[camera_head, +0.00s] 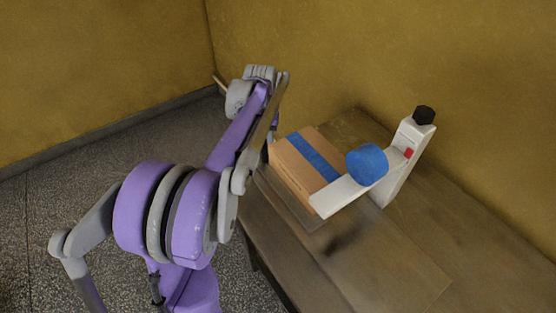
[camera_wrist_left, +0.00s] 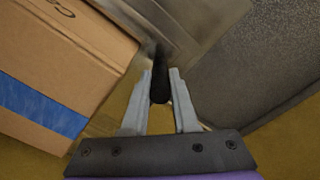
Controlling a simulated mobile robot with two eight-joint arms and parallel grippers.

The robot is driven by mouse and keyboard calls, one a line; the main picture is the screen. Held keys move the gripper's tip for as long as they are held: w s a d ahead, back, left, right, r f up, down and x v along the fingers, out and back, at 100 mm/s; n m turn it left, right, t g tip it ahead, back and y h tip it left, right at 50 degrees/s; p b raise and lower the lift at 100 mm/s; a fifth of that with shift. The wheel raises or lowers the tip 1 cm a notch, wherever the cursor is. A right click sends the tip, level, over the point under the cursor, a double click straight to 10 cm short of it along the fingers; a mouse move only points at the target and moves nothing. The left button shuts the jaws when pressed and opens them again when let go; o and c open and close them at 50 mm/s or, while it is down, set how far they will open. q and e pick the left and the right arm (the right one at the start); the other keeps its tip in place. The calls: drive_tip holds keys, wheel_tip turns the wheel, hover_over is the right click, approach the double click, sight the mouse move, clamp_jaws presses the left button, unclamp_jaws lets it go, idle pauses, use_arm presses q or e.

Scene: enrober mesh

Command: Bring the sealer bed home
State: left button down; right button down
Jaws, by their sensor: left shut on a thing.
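The sealer bed (camera_head: 290,207) is a thin grey plate on the wooden table, with a brown cardboard box (camera_head: 291,164) on it. In the left wrist view the bed (camera_wrist_left: 205,14) is at the top, and a short black handle (camera_wrist_left: 160,88) reaches from near it. My left gripper (camera_wrist_left: 161,73) is shut on this handle, one grey finger on each side. In the head view my purple and grey arm hides the fingers and handle, left of the box. My right gripper is not in view.
A white sealer arm (camera_head: 336,197) with a blue roll (camera_head: 367,164) reaches across beside the box from a white post (camera_head: 402,165) with a black knob (camera_head: 424,115). The wooden table (camera_head: 395,270) is bare at the front right. Yellow walls stand behind.

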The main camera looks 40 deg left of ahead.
use_arm(q)
drive_tip(key=shift+w+a+r, duration=0.1)
drive_tip(key=shift+w+a, duration=0.15)
drive_tip(key=shift+a, duration=0.65)
drive_tip(key=c, duration=0.7)
unclamp_jaws()
drive_tip(key=shift+a, duration=0.15)
drive_tip(key=shift+r, duration=0.15)
wheel_tip(320, 180, up, 10)
drive_tip(key=shift+r+p, duration=0.2)
drive_tip(key=shift+p, duration=0.15)
drive_tip(key=shift+f, duration=0.1)
